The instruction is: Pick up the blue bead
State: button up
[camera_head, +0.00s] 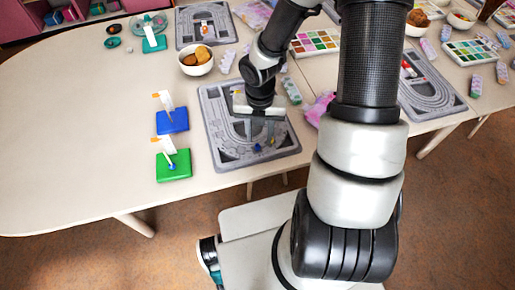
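A grey bead board (218,133) with curved grooves lies near the front edge of the table. A small blue bead (258,147) sits on its lower right part, with a tiny yellow piece beside it. Another small blue spot (172,166) shows on the green block to the left; it is too small to identify. My gripper (259,113) is over the middle of the board, behind the blue bead in the picture and apart from it. Its fingers point down and are too small and dark to tell whether they are open or shut.
A blue block (172,122) and a green block (174,173) with white tags stand left of the board. A white bowl (196,62) of brown pieces is behind. A pink bag (318,108) lies to the right. The table's left side is clear.

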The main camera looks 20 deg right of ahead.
aim_at(257, 147)
jog(key=f, duration=0.1)
jog(key=f+b, duration=0.1)
jog(key=f, duration=0.1)
jog(key=f+b, duration=0.1)
jog(key=f, duration=0.1)
jog(key=shift+w+a, duration=0.25)
grip_shut()
